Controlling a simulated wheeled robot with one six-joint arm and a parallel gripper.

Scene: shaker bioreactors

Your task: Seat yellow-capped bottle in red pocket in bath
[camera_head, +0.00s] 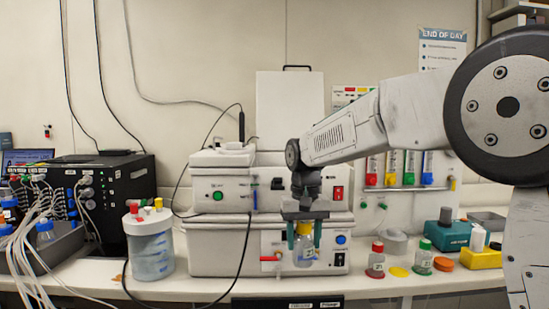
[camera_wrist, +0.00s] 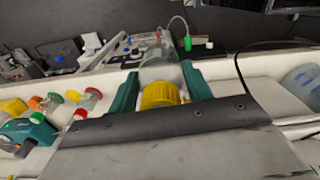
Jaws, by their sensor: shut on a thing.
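My gripper (camera_head: 304,243) points down in front of the white bench units, its teal fingers shut on the yellow-capped bottle (camera_head: 304,255). The bottle hangs upright with a pale label, apparently above the bench. In the wrist view, its yellow cap (camera_wrist: 160,93) sits between the two teal fingers of my gripper (camera_wrist: 163,80), and its clear body shows just beyond. Behind it stand stacked white units (camera_head: 210,262) with a raised white lid or panel (camera_head: 290,110) above. I cannot tell which part is the bath, and no red pocket shows.
A red-capped bottle (camera_head: 376,262) and a green-capped bottle (camera_head: 423,258) stand at right, with loose yellow (camera_head: 399,272) and orange (camera_head: 443,264) caps. A clear vessel (camera_head: 151,250) stands left of the units. A black cable (camera_head: 240,265) crosses the units' front.

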